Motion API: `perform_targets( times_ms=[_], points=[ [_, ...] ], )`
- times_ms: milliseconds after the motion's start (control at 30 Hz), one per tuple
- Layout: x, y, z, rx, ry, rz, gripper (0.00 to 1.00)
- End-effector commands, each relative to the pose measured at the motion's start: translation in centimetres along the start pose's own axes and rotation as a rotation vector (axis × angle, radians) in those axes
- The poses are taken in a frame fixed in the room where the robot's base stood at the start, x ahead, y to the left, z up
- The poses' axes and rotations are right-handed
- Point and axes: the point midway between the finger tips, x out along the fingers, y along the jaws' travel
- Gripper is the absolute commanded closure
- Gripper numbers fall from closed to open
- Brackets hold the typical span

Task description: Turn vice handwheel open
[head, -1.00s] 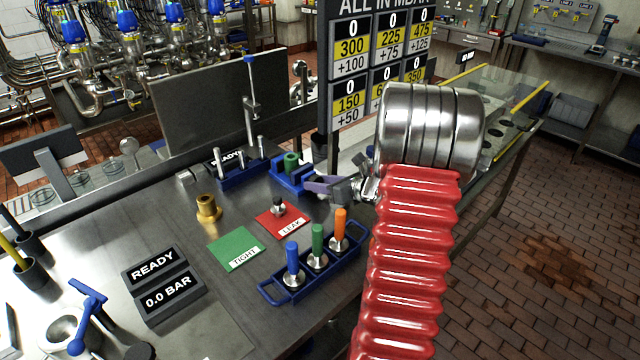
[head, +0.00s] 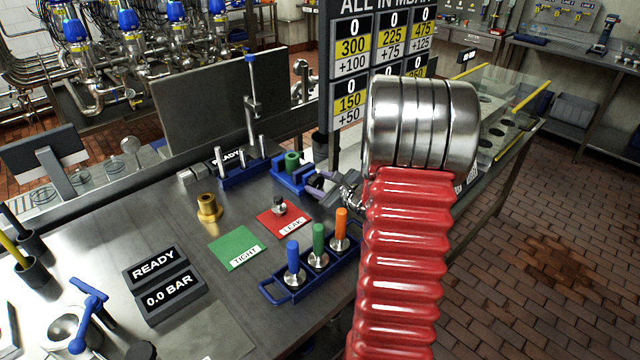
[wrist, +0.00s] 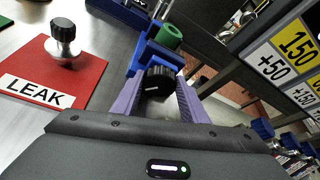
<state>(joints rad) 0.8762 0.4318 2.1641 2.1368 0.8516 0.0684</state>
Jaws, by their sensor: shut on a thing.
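The blue vice (head: 287,180) stands at the back of the steel bench and holds a green cylinder (head: 291,160). In the wrist view the vice (wrist: 148,52) and green cylinder (wrist: 168,37) are just beyond my gripper (wrist: 161,82). The vice's black handwheel (wrist: 155,80), with a white mark on its face, sits between my two purple fingers, which are shut on it. In the head view my gripper (head: 320,188) reaches the vice from the right. The handwheel is hard to make out there.
A red LEAK mat (head: 285,223) with a black-knobbed steel piece lies in front of the vice. A green TIGHT mat (head: 236,248), a brass fitting (head: 208,208) and a blue rack (head: 318,272) with coloured-handled pieces are nearby. The pressure board (head: 350,70) stands close behind my arm.

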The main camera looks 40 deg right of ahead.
Motion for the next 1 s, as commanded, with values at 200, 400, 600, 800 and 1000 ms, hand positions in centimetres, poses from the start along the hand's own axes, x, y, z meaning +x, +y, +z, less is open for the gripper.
perform_targets(
  times_ms=[200,400,600,800,1000],
  points=[
    [0.0,0.36,-0.08,-0.114,0.001,-0.044,0.83],
    [0.02,0.41,-0.11,-0.184,0.001,-0.072,0.83],
    [0.03,0.48,-0.12,-0.213,0.001,-0.084,0.83],
    [0.03,0.5,-0.12,-0.219,0.001,-0.086,0.83],
    [0.04,0.51,-0.13,-0.218,0.001,-0.085,0.83]
  ],
)
